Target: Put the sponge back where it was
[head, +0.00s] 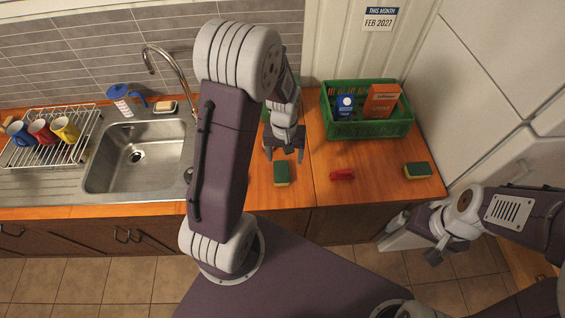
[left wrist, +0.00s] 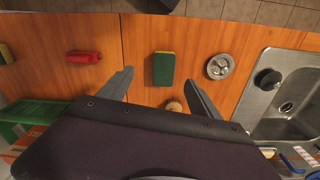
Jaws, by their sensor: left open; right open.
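Two green and yellow sponges lie on the wooden counter (head: 230,198). One sponge (head: 281,174) is in the middle, just in front of my left gripper (head: 284,155). The other sponge (head: 417,171) is at the right end. My left gripper is open and empty, with its fingers pointing down. In the left wrist view the middle sponge (left wrist: 163,69) shows green side up, just beyond the gap between the open fingertips (left wrist: 157,86), and is not gripped. My right gripper (head: 416,240) is open and empty, low at the right, in front of the counter.
A red object (head: 342,175) lies between the sponges. A green crate (head: 367,130) holding boxes stands behind. The sink (head: 110,180) and a dish rack (head: 50,160) with mugs are at left. The left wrist view shows a metal strainer (left wrist: 220,66) beside the middle sponge.

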